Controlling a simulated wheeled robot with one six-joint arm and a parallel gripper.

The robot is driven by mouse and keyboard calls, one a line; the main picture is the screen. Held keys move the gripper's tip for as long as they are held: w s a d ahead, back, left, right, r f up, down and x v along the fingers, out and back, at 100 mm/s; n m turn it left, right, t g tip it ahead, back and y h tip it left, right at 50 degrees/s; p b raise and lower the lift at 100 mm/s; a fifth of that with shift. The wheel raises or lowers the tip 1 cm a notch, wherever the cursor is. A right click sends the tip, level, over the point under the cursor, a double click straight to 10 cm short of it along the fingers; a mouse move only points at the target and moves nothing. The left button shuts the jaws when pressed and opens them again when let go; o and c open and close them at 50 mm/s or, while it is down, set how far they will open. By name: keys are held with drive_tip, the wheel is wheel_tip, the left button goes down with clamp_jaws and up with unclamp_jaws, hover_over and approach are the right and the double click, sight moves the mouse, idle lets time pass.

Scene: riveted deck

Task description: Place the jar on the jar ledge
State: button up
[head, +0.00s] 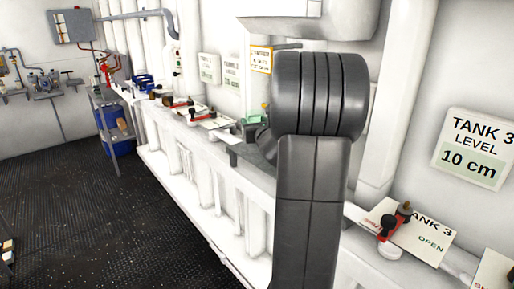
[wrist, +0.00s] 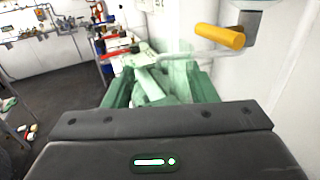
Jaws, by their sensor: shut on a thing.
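My gripper (wrist: 160,88) shows in the wrist view as two green fingers beyond a dark wrist block. It is shut on the jar (wrist: 152,82), a pale green, see-through thing between the fingers. The jar's outline is hard to separate from the fingers, so its tilt is unclear. In the head view my dark arm hides most of the gripper area, and only a small green bit shows at its left edge. I cannot pick out the jar ledge for certain in either view.
An orange handle (wrist: 220,36) juts from the wall at the upper right of the wrist view. A long white wall shelf (head: 190,170) carries valves and tags. A TANK 3 sign (head: 474,150) hangs at right. A blue drum (head: 118,135) stands far back. Dark floor at left is mostly clear.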

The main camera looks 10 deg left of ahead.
wheel_tip(320, 180, down, 8)
drive_tip(key=shift+s+r, duration=0.1)
drive_tip(key=shift+r, duration=0.1)
drive_tip(key=shift+f, duration=0.15)
drive_tip(key=o, duration=1.1)
drive_tip(key=shift+r, duration=0.25)
drive_tip(key=b+v, duration=0.2)
drive_tip(key=v, duration=1)
drive_tip(key=shift+f, duration=0.1)
